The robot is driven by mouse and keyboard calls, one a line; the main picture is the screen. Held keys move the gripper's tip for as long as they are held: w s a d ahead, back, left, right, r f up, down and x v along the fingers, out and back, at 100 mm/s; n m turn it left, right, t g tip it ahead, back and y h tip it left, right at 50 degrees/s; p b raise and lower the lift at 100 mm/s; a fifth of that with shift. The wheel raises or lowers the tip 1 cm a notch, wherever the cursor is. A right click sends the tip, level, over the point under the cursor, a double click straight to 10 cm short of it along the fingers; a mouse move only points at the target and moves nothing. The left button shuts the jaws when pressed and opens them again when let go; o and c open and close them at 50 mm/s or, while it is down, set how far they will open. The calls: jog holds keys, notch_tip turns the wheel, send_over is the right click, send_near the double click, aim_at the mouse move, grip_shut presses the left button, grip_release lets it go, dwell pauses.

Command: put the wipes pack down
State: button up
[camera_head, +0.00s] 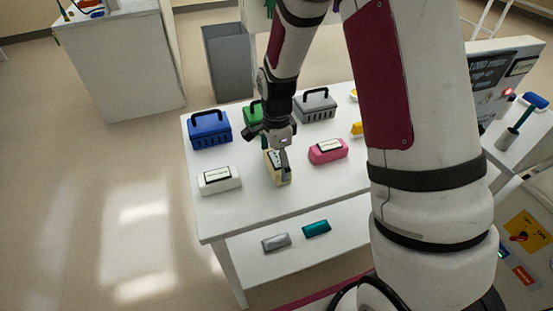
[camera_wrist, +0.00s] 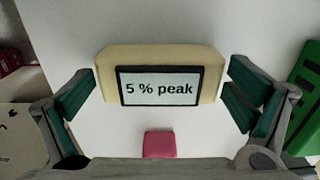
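The wipes pack is most likely the cream pack (camera_wrist: 160,55) with a dark-framed label reading "5 % peak" in the wrist view. In the head view the cream pack (camera_head: 279,176) is under my gripper (camera_head: 279,157), over the front half of the white table (camera_head: 240,214). In the wrist view the fingers of my gripper (camera_wrist: 162,85) stand at its two ends and appear to touch them. My gripper looks shut on the pack. I cannot tell clearly how far its underside is from the table.
A white pack (camera_head: 220,180) lies left and a pink pack (camera_head: 328,151) right on the table. Blue (camera_head: 210,131), green (camera_head: 252,114) and grey (camera_head: 316,107) baskets stand behind. Grey (camera_head: 276,242) and teal (camera_head: 316,228) packs lie on the lower shelf. The table's front left is bare.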

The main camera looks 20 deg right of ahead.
aim_at(277, 159)
notch_tip(277, 159, up, 13)
jog(key=s+r+n+t, duration=0.2)
jog(key=s+r+n, duration=0.6)
jog(key=s+r, duration=0.3)
jog(key=s+d+r+n+t, duration=0.1)
jog(key=s+r+n+t, duration=0.1)
jog(key=s+n, duration=0.8)
jog(key=shift+s+r, duration=0.45)
jog(key=shift+s, duration=1.2)
